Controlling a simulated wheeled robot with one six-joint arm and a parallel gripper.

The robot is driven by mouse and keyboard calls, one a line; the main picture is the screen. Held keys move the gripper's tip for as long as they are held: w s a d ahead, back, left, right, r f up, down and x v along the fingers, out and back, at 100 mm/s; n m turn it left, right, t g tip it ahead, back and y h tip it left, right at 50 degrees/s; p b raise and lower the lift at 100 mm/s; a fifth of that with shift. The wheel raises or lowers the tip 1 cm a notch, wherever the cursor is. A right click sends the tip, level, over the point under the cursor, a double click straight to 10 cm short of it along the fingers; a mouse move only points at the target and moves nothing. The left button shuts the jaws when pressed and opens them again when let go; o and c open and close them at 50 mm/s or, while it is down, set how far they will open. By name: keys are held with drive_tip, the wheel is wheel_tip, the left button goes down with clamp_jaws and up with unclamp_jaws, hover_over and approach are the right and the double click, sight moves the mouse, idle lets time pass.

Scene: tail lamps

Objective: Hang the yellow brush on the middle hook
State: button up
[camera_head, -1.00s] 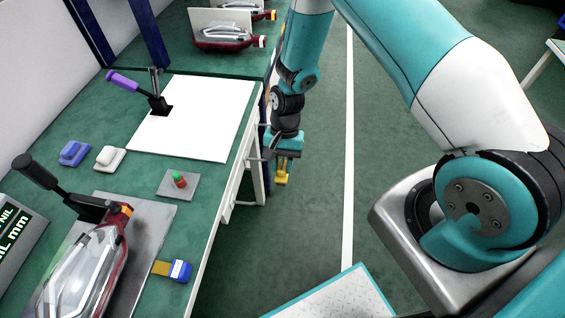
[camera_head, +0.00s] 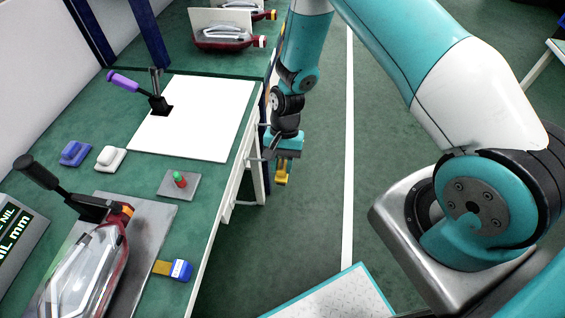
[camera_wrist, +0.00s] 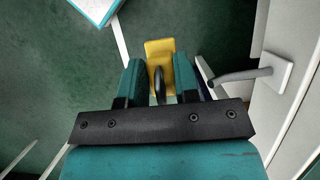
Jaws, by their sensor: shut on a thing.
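My gripper (camera_head: 283,160) is low beside the bench's right side in the head view, shut on the yellow brush (camera_head: 283,174). In the wrist view the yellow brush (camera_wrist: 158,50) lies between the two teal fingers of my gripper (camera_wrist: 160,78). A dark curved piece (camera_wrist: 160,86) shows in front of the brush between the fingers; I cannot tell whether it is a hook or part of the brush. A grey hook (camera_wrist: 240,75) on a pale plate stands just right of the right finger. I cannot tell which hook is the middle one.
The green bench (camera_head: 215,190) holds a white board (camera_head: 205,120), a tail lamp in a fixture (camera_head: 85,270), a red-and-green button (camera_head: 180,180) and a blue-and-yellow brush-like item (camera_head: 178,269). Its white frame is close left of my gripper. Open green floor lies to the right.

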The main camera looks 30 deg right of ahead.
drive_tip(key=shift+w+a, duration=0.1)
drive_tip(key=shift+w+a, duration=0.25)
drive_tip(key=shift+a, duration=0.1)
drive_tip(key=shift+d, duration=0.1)
drive_tip(key=shift+s+d, duration=0.35)
drive_tip(key=shift+d, duration=0.05)
idle(0.6)
idle(0.6)
